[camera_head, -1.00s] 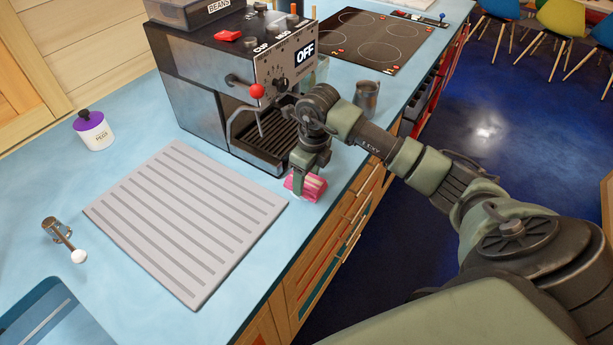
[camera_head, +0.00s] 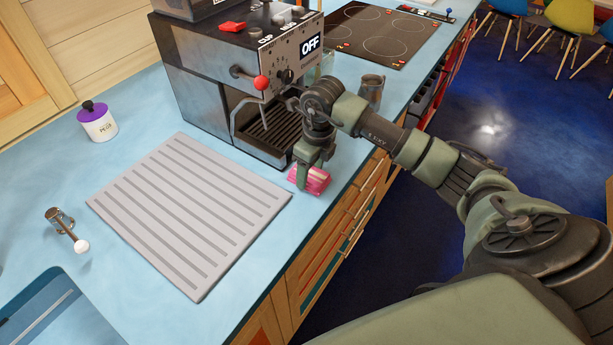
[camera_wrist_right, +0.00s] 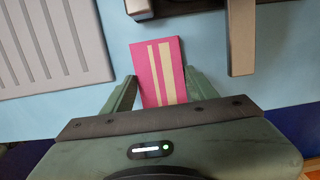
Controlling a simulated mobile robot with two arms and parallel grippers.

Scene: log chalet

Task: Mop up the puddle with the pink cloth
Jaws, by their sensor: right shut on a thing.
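In the right wrist view the cloth (camera_wrist_right: 158,72) shows pink with cream stripes. My right gripper (camera_head: 309,178) points down and is shut on the cloth; its fingers (camera_wrist_right: 155,92) stand at both sides of it. I cannot make out a puddle in these views. My left gripper is not in view.
A coffee machine (camera_head: 195,75) marked OFF stands just behind my right gripper. A grey ridged mat (camera_head: 190,215) lies to the left. A metal jug (camera_head: 371,90), a hob (camera_head: 380,35), a purple-lidded jar (camera_head: 98,122) and a tap (camera_head: 66,228) are also on the counter.

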